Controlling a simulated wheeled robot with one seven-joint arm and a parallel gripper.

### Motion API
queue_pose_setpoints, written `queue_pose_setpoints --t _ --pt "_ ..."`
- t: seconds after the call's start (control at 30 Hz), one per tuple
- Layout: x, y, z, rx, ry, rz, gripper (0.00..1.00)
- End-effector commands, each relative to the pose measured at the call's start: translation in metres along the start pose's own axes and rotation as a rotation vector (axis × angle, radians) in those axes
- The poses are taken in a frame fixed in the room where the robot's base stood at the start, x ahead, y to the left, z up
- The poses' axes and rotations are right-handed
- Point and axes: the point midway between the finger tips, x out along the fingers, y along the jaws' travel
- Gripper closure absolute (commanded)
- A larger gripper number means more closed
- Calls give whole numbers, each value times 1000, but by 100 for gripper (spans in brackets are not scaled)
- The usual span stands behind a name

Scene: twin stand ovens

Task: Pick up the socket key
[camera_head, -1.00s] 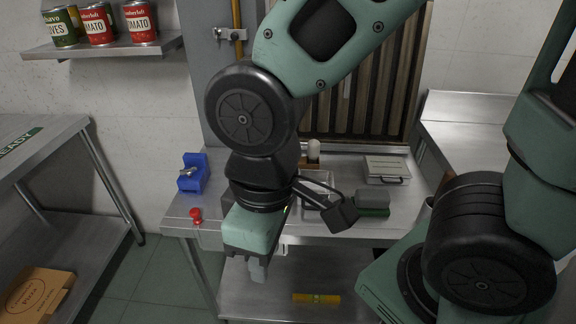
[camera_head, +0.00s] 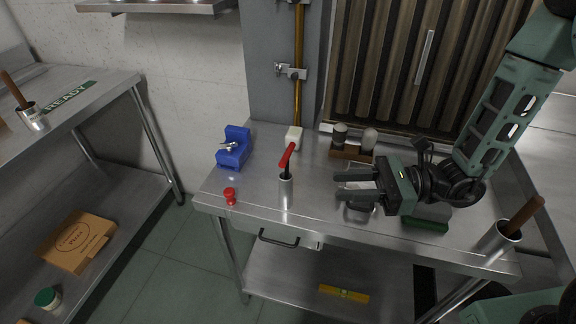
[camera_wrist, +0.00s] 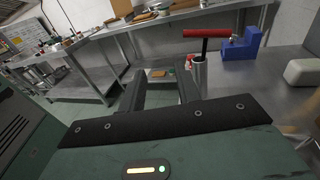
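The socket key (camera_head: 287,157) has a red T-handle on a dark shaft. It stands upright in a metal cup (camera_head: 286,190) on the steel table, its lower end hidden inside. My gripper (camera_head: 341,185) is to the right of the key, level with the cup, its two dark fingers pointing left and apart with nothing between them. In the wrist view the key's red handle (camera_wrist: 206,33) and the cup (camera_wrist: 199,76) are just beyond and right of my open gripper (camera_wrist: 160,80).
A blue vise (camera_head: 233,150) and a red knob (camera_head: 230,196) are left of the cup. A pale block (camera_head: 294,138) and a wooden holder with jars (camera_head: 351,152) stand behind. Another cup with a wooden handle (camera_head: 510,230) is at the right edge.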

Motion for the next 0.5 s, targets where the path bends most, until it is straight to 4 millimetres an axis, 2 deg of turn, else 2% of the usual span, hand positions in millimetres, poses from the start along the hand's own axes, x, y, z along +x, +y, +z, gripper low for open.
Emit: queue_pose_setpoints --t 0.03,0.1,0.23,0.37,0.5 --pt "-10 -14 -11 47 -24 -87 67" --pt "-20 -29 -20 87 -46 -177 67" --pt "-27 -43 -28 121 -65 -260 67" --pt "-11 -49 -28 125 -67 -269 67" --pt "18 -56 -25 124 -66 -267 67"
